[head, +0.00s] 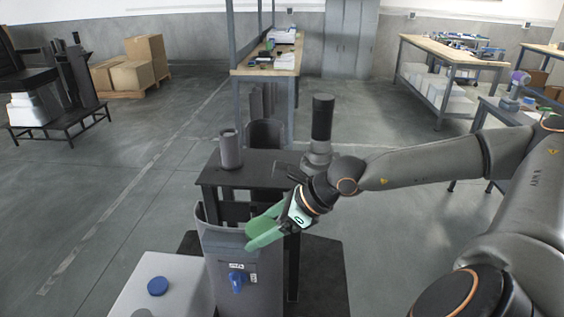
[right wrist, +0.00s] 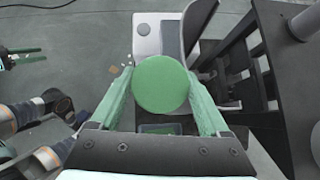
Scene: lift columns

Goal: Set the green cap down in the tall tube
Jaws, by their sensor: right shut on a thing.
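My right gripper (head: 254,234) is shut on the green cap (right wrist: 162,84). In the right wrist view the round cap sits between the two green fingers, face towards the camera. In the head view it is partly hidden by them, above the right rim of a grey bin. A grey upright tube (head: 230,150) stands on the black stand, left of and beyond the gripper. A taller dark tube (head: 322,118) stands further right, behind my right wrist. I cannot tell which is the tall tube. Green finger-like parts (right wrist: 22,56), probably my left gripper, show at the right wrist view's left edge.
The grey bin (head: 218,270) has a blue part on its front and stands before the black stand (head: 262,160). A white box (head: 180,275) with a blue round cap (head: 157,286) is at the lower left. Workbenches stand further back.

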